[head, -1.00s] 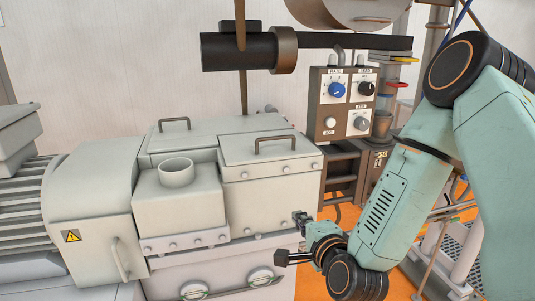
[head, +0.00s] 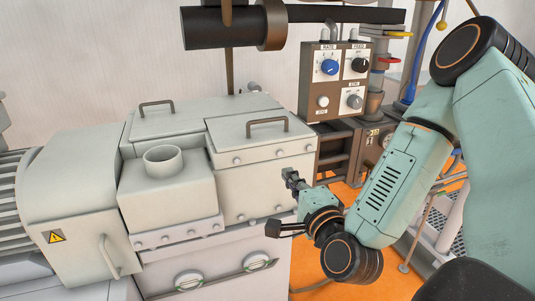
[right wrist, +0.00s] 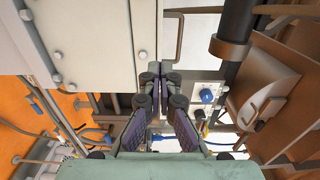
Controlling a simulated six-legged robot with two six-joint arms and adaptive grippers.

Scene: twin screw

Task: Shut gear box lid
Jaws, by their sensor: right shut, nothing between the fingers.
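The pale grey gear box (head: 262,187) stands in the middle of the head view. Its lid (head: 240,131), with a dark bar handle (head: 267,126), lies flat on top, and I see no gap under it. The handle also shows near the top of the right wrist view (right wrist: 180,38). My right gripper (head: 290,178) is in front of the box's right front edge, below lid height. Its fingers (right wrist: 160,74) are together with nothing between them. I cannot tell whether they touch the box. My left gripper is out of view.
A cylindrical spout (head: 163,158) rises from the lower housing left of the box. A control panel (head: 335,80) with knobs stands behind and to the right. A black horizontal pipe (head: 330,14) crosses above. The space directly above the lid looks free.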

